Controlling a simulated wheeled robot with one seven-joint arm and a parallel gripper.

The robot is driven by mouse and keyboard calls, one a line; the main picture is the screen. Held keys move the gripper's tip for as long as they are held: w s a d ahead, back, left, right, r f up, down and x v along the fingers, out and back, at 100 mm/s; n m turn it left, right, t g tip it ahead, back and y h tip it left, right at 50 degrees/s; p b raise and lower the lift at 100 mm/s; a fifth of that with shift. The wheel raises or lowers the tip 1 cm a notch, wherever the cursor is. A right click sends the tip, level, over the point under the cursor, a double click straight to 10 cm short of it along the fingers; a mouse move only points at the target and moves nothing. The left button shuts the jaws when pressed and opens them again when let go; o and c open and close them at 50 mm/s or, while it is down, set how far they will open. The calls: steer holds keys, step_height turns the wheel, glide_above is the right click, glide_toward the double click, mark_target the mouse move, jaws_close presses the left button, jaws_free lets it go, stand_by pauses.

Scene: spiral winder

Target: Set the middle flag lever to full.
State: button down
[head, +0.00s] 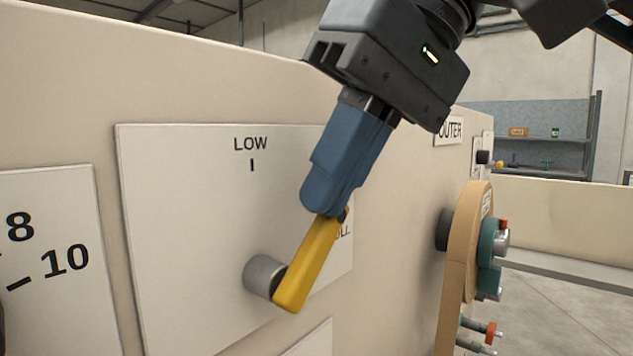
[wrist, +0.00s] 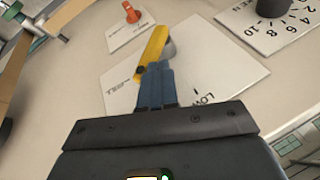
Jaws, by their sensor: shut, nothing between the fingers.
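The yellow flag lever (head: 306,265) sits on a grey hub (head: 261,274) on a white plate (head: 190,250) marked LOW at the top and, partly hidden, FULL at the right. It slants up and right from the hub, its tip close to the FULL label. The lever also shows in the wrist view (wrist: 153,47), its tip close to the FULL lettering; exact alignment with the mark is unclear. My gripper (head: 326,208) is shut, its blue fingers at the lever's tip and seemingly touching it, with nothing between them. The fingers also show in the wrist view (wrist: 156,75).
A dial plate (head: 50,255) with numbers is at the left. An orange lever (wrist: 132,12) on its own plate shows in the wrist view. At the right, a tan round part (head: 466,255) with teal and orange fittings stands out from the panel.

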mark_target(350, 210)
steer(key=g+y+b, duration=0.1)
steer(key=w+d+f+g+y+b, duration=0.1)
steer(key=w+f+m+g+y+b, duration=0.1)
steer(key=b, duration=0.1)
steer(key=shift+w+d+f, duration=0.15)
steer(key=shift+d+f, duration=0.1)
steer(key=shift+d, duration=0.15)
steer(key=shift+w+d+f+m+g+y+b, duration=0.35)
steer(key=shift+f+g+y+b, duration=0.35)
steer(key=shift+b, duration=0.7)
steer(key=shift+w+d+f+m+g+y+b, duration=0.25)
steer(key=shift+w+f+g+y+b, duration=0.15)
steer(key=shift+g+y+b, duration=0.7)
steer(key=shift+b, duration=0.3)
steer(key=shift+s+r, duration=0.1)
